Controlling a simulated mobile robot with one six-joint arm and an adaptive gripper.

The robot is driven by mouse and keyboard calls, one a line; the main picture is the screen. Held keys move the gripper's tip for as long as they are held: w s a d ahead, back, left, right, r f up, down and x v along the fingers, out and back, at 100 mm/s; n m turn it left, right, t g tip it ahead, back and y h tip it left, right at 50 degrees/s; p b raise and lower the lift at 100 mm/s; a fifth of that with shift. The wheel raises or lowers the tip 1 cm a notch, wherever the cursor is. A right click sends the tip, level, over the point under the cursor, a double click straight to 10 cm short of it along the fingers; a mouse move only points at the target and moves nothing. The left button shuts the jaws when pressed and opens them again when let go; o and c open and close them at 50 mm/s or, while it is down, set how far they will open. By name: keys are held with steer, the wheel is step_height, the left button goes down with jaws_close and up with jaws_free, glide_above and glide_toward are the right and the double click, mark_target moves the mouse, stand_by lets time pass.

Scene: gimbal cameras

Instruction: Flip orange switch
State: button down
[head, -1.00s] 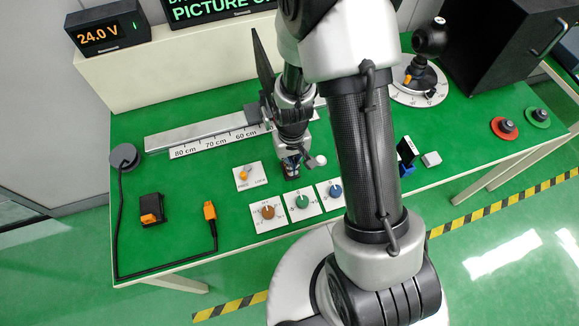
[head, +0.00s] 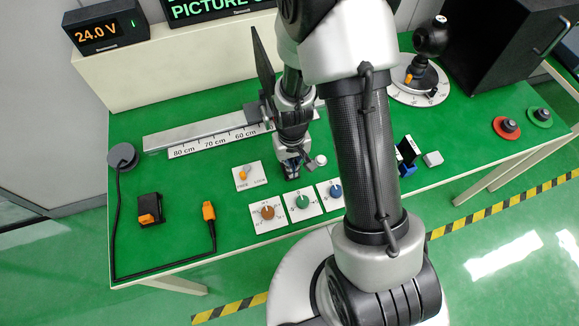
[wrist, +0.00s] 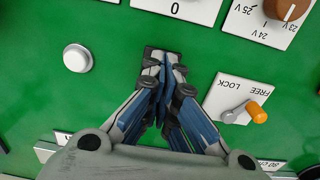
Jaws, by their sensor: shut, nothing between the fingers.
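A small lever switch with an orange tip (head: 244,175) stands on a white plate (head: 240,184) left of my gripper (head: 292,173) in the head view. The wrist view shows the orange tip (wrist: 258,112) to the right of my gripper (wrist: 163,64), on the plate (wrist: 226,88) marked FREE and LOCK. The lever leans toward the right in that view. My gripper is shut with its fingertips together and empty, pointing down at the green board. It is apart from the lever. A dark rectangle shows at the fingertips; I cannot tell what it is.
Brown (head: 267,211), green (head: 302,201) and blue (head: 335,189) knobs line the front. A ruled rail (head: 205,133) runs behind the switch. A black box with an orange part (head: 149,209) and an orange plug (head: 208,211) lie left. A white button (wrist: 77,58) is near my gripper.

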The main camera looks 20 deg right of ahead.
steer(key=shift+f, duration=0.2)
steer(key=shift+r, duration=0.1)
steer(key=shift+r+p, duration=2.6)
steer(key=shift+r, duration=0.85)
steer(key=s+r+t, duration=0.2)
steer(key=s+r, duration=0.1)
steer(key=r, duration=1.7)
steer(key=s+r+t, duration=0.2)
steer(key=s+r, duration=0.8)
steer(key=s, duration=0.2)
steer(key=shift+r+t, duration=0.25)
steer(key=shift+t, duration=0.05)
